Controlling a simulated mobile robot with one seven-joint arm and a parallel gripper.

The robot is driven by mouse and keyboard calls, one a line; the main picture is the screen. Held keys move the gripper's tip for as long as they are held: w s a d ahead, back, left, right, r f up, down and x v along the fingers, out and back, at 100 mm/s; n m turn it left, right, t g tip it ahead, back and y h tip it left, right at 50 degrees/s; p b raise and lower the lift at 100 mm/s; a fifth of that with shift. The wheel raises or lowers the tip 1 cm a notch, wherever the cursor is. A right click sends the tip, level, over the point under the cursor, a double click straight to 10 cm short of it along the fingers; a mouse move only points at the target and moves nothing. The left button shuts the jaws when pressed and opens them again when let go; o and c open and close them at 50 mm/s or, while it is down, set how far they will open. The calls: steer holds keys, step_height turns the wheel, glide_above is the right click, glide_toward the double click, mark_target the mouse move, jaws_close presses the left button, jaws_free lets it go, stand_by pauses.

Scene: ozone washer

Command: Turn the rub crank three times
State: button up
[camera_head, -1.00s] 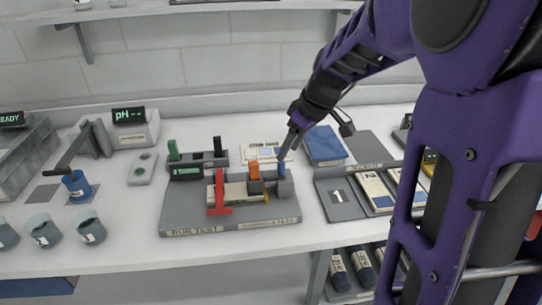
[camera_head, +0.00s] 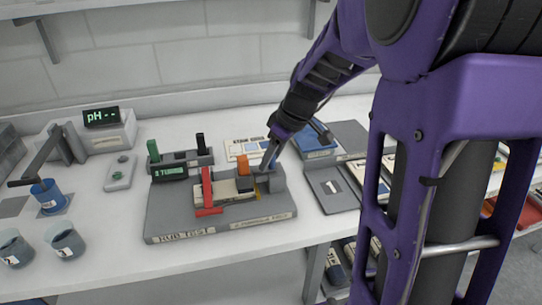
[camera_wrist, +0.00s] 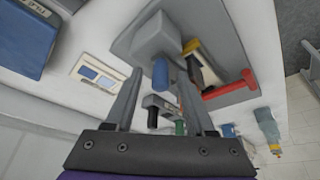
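The rub test unit (camera_head: 160,226) is a grey base on the bench with a red bar (camera_head: 207,190), an orange block (camera_head: 243,164) and a grey housing (camera_head: 270,180) at its right end. A blue crank handle (camera_wrist: 160,72) sticks out from this housing (camera_wrist: 157,38) in the wrist view; in the head view my gripper mostly hides it. My gripper (camera_head: 268,166) points down at the housing's top. In the wrist view my gripper (camera_wrist: 159,78) has its fingers apart, one on each side of the blue handle, with visible gaps. Contact cannot be told.
A blue box (camera_head: 315,146) and a grey tray (camera_head: 330,198) are to the right. Blue cups (camera_head: 66,240) and a pH meter (camera_head: 102,135) are left.

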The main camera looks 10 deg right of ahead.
jaws_close()
stand_by(1.3)
